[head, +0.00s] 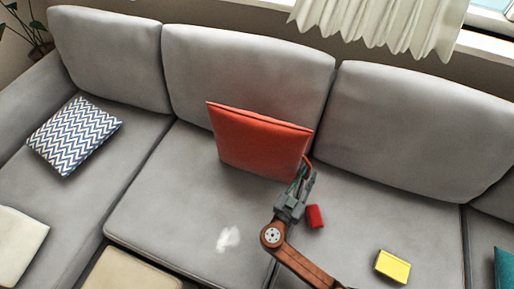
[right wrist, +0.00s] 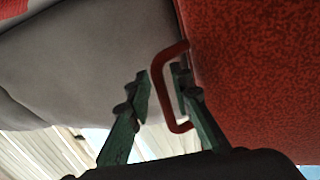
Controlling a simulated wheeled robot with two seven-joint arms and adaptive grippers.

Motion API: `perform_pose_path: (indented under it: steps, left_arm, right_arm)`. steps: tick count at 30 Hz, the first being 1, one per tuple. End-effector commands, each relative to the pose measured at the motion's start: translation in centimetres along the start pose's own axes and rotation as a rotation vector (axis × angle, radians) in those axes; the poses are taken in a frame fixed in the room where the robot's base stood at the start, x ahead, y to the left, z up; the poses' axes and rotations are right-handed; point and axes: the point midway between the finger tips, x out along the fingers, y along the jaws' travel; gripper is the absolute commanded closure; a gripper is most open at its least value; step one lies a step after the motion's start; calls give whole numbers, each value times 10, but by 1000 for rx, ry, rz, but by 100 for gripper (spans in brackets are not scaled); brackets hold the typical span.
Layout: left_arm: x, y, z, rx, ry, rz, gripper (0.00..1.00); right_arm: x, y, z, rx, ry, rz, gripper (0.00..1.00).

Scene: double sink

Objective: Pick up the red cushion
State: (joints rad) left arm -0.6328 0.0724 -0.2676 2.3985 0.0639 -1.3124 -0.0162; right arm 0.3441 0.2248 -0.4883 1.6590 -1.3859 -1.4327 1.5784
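The red cushion (head: 258,142) leans tilted against the middle backrest of the grey sofa. A red loop handle sticks out from its right side. My right gripper (head: 304,172) is at the cushion's lower right edge. In the right wrist view, the cushion (right wrist: 258,65) fills the right side, and the red handle (right wrist: 158,95) stands between the green fingers of my right gripper (right wrist: 161,80). One finger is on each side of the handle's bar, with a gap showing at the right finger, so the gripper is open. My left gripper is not in view.
A red can-like object (head: 315,216) lies on the seat just right of my right gripper. A yellow block (head: 392,266) is farther right. A zigzag cushion (head: 75,136) and a cream cushion (head: 18,243) are at left. A beige surface (head: 130,272) is in front.

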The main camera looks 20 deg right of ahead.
Motion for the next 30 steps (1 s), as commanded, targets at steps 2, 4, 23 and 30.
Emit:
perform_pose_path:
  steps: [2, 4, 23, 30]
  left_arm:
    - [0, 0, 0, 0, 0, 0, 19]
    - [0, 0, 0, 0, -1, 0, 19]
    - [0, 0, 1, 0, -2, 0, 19]
    - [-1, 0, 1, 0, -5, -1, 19]
  right_arm:
    - [0, 0, 0, 0, 0, 0, 87]
    - [0, 0, 0, 0, 0, 0, 92]
    - [0, -1, -1, 3, 1, -1, 100]
    - [0, -1, -3, 3, 1, -1, 100]
